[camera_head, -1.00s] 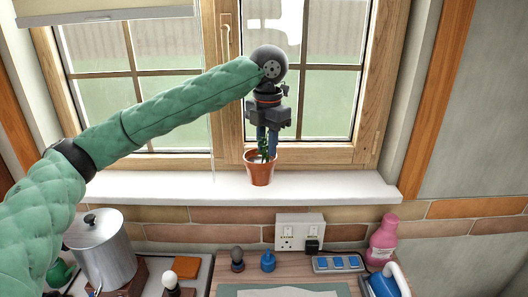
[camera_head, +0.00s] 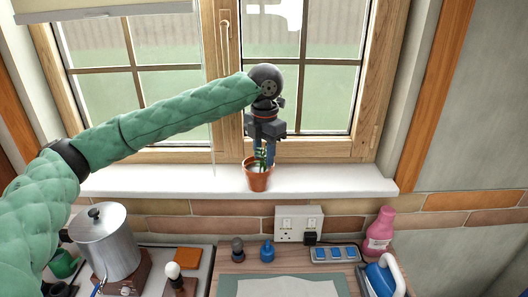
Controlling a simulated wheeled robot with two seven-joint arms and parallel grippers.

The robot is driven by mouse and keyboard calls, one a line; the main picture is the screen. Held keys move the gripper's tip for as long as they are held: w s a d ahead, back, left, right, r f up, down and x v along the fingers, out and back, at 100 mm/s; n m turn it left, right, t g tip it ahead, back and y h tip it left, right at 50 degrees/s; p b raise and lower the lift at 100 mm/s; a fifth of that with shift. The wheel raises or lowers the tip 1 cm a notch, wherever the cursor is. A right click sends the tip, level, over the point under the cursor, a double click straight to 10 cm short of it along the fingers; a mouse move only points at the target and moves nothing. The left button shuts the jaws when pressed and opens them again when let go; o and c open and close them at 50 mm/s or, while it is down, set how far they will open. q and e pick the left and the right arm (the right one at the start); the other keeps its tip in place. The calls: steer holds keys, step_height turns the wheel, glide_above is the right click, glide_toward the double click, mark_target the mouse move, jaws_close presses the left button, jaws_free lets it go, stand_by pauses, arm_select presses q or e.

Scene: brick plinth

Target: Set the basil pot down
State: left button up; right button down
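The basil pot (camera_head: 258,181) is a small terracotta pot with a green plant, in the middle of the head view in front of the window. It leans slightly. My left gripper (camera_head: 266,158) points down at it from above, with its blue fingers at the plant and the pot's rim. It appears shut on the pot; the fingertips are partly hidden by leaves. The pot's base shows against the white window sill (camera_head: 335,179), near its front edge. I cannot tell whether it touches the sill. My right gripper is not in view.
The sill is clear on both sides of the pot. The window frame (camera_head: 230,100) stands behind the gripper.

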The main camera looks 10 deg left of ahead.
arm_select(q)
steer(key=shift+o, duration=1.2)
steer(key=shift+r, duration=0.15)
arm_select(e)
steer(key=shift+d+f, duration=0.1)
arm_select(q)
steer(key=shift+r+b, duration=0.3)
steer(key=shift+r, duration=0.05)
step_height(320, 180, up, 4)
steer(key=shift+r+b, duration=0.1)
steer(key=shift+b, duration=0.75)
step_height(320, 180, up, 5)
steer(key=shift+f+b, duration=0.15)
steer(key=shift+b, duration=0.4)
steer(key=shift+d+r, duration=0.1)
steer(key=shift+r, duration=1)
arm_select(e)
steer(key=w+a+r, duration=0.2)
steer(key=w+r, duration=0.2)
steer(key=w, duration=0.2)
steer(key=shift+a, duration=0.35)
arm_select(q)
steer(key=shift+r, duration=0.1)
